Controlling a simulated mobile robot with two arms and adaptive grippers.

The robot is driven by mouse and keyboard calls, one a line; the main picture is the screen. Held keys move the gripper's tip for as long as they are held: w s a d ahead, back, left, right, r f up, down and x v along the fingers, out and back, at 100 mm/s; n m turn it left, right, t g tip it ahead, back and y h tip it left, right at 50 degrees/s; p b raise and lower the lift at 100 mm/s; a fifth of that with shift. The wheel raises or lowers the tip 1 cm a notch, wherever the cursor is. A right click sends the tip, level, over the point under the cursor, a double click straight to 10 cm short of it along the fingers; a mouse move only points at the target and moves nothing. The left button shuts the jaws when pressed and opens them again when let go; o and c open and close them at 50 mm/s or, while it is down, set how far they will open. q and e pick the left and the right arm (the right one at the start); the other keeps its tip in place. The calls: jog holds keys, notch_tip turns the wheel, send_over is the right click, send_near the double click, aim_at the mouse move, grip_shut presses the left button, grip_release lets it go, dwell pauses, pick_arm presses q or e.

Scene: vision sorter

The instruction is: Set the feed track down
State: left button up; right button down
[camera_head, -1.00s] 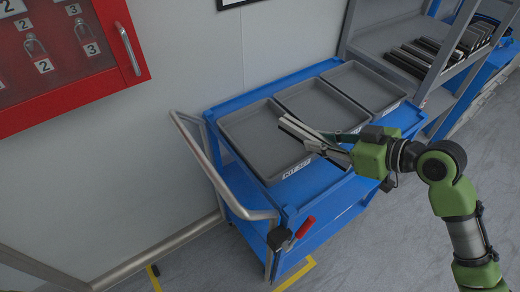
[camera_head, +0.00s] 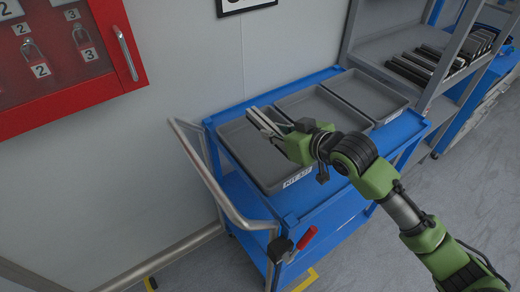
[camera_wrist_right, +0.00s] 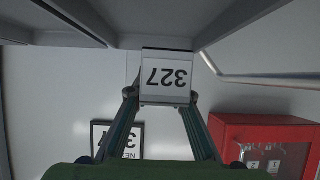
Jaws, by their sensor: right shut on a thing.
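The feed track (camera_head: 259,121) is a narrow grey bar over the left grey tray (camera_head: 243,168) on the blue trolley. My right gripper (camera_head: 278,132) is shut on it; in the right wrist view its two fingers (camera_wrist_right: 160,98) close on the track's end, which bears a white label 327 (camera_wrist_right: 166,76), upside down there. The tray's grey inside (camera_wrist_right: 150,14) fills the top of that view. I cannot tell whether the track touches the tray's floor. My left gripper is not in view.
Two more grey trays, the middle (camera_head: 317,110) and the right (camera_head: 366,95), look empty. The trolley's (camera_head: 318,198) grey handle (camera_head: 203,165) curves up at the left. A shelf rack (camera_head: 400,45) with dark tracks stands at the right, a red cabinet (camera_head: 128,84) on the wall.

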send_over(260, 159)
notch_tip(260, 159, down, 5)
jog(key=shift+d+r, duration=0.15)
jog(key=shift+r, duration=0.05)
jog(key=shift+a+f+p, duration=0.2)
jog(key=shift+f+p, duration=0.25)
jog(key=shift+f, duration=1.35)
jog(key=shift+f, duration=0.1)
jog(key=c, duration=1.8)
grip_release()
jog(key=shift+f, duration=0.15)
jog(key=shift+c, duration=0.2)
jog(key=shift+s, duration=0.1)
jog(key=v, duration=1.2)
